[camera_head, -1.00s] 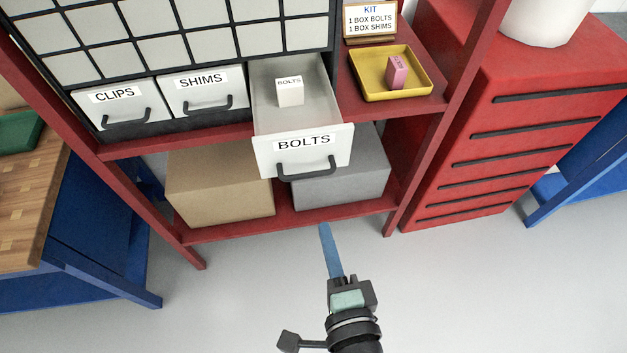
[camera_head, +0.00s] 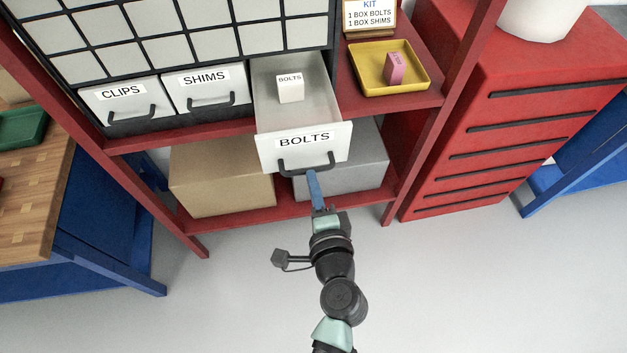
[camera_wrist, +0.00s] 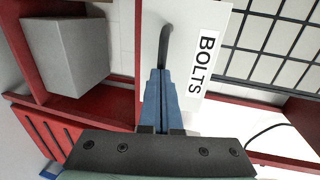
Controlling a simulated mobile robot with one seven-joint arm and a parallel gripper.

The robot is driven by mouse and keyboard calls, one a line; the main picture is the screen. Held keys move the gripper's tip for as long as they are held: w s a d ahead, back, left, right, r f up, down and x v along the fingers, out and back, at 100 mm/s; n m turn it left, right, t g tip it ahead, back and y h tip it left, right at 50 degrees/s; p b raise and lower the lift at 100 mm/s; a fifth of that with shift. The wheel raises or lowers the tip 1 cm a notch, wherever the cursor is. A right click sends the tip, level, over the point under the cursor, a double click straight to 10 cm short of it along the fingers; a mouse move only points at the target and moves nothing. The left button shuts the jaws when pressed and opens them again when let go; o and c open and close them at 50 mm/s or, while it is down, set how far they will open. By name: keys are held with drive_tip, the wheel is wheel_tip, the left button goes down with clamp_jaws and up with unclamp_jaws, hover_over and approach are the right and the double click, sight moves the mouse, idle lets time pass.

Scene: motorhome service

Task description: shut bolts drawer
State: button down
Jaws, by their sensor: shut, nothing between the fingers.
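The bolts drawer (camera_head: 300,147) is pulled well out of the cabinet; its white front has a BOLTS label and a dark bar handle (camera_head: 306,168). A small white box (camera_head: 290,88) labelled BOLTS stands inside it. My gripper (camera_head: 312,176) is shut and empty, its blue fingers pointing up at the drawer front just below the handle. In the wrist view the drawer front (camera_wrist: 196,60) lies ahead, and the blue fingertips (camera_wrist: 159,75) overlap the end of the handle (camera_wrist: 164,45). I cannot tell whether they touch.
The CLIPS drawer (camera_head: 127,106) and SHIMS drawer (camera_head: 206,88) are shut at the left. A yellow tray (camera_head: 375,85) with a pink box (camera_head: 395,67) sits on the shelf at the right. A cardboard box (camera_head: 220,180) and grey box (camera_head: 350,178) stand below the drawer.

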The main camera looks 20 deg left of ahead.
drive_tip(key=r+b+x, duration=0.1)
drive_tip(key=x, duration=0.6)
drive_tip(key=r+b+x, duration=0.1)
drive_tip(key=x, duration=0.5)
drive_tip(key=w+r+b+x, duration=0.1)
drive_tip(key=r+x, duration=0.1)
drive_tip(key=x, duration=0.5)
drive_tip(key=shift+w+a+b, duration=0.2)
drive_tip(key=shift+a+b, duration=0.05)
drive_tip(key=shift+b, duration=0.05)
drive_tip(key=shift+w+a+r, duration=0.1)
drive_tip(key=shift+r, duration=0.25)
